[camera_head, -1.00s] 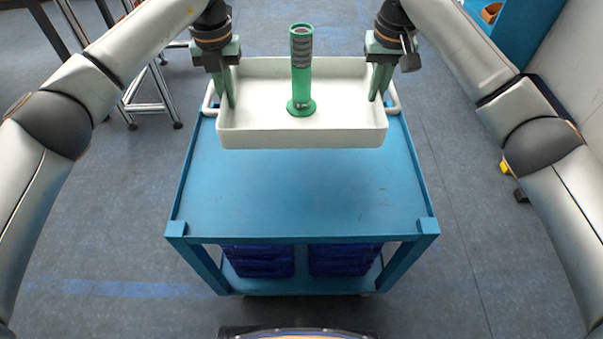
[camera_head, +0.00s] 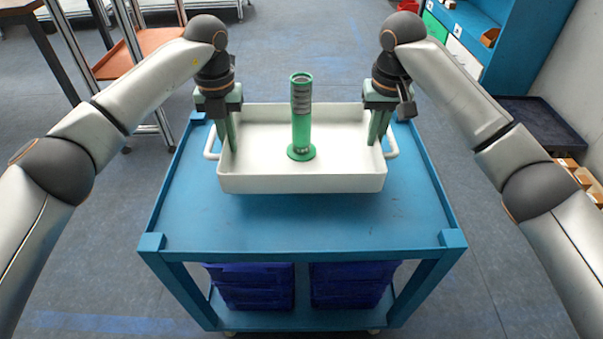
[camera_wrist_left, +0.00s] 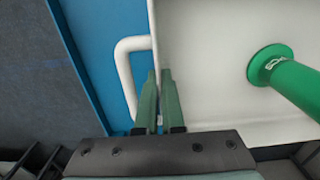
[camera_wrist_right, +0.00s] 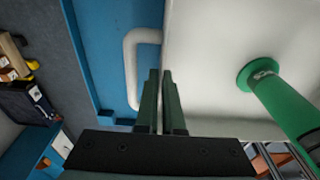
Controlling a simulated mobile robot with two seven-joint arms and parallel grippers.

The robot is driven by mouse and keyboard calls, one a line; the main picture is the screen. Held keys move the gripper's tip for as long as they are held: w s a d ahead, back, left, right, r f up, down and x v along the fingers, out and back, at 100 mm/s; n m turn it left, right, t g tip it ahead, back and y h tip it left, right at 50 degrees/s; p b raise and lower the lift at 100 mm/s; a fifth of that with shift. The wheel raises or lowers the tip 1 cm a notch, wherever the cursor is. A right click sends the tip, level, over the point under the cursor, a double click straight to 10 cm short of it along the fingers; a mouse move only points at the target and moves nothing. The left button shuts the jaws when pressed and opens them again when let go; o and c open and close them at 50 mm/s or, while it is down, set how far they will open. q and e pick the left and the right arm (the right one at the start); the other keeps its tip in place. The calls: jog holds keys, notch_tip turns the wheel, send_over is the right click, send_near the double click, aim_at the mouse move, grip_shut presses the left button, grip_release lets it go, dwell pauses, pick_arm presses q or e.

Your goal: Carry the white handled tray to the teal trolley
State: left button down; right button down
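The white handled tray (camera_head: 300,184) is level over the far half of the teal trolley's top (camera_head: 300,225) in the head view. I cannot tell whether it touches the top or hangs just above it. A green scanner-like cylinder (camera_head: 301,125) with a grey ribbed upper part stands upright in the tray. My left gripper (camera_head: 232,132) is shut on the tray's left wall, and my right gripper (camera_head: 378,127) on its right wall. Both wrist views show fingers straddling the wall beside a white handle, on the left (camera_wrist_left: 127,75) and right (camera_wrist_right: 132,70).
Blue bins (camera_head: 250,285) sit on the trolley's lower shelf. A metal-legged table with an orange-brown shelf (camera_head: 140,50) stands at the back left. A blue cabinet (camera_head: 500,40) and a dark crate (camera_head: 540,122) are at the right. The trolley's near half is bare.

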aim_at(232, 157)
pick_arm(q)
jog(key=shift+a+f, duration=0.1)
pick_arm(e)
jog(key=shift+f, duration=0.1)
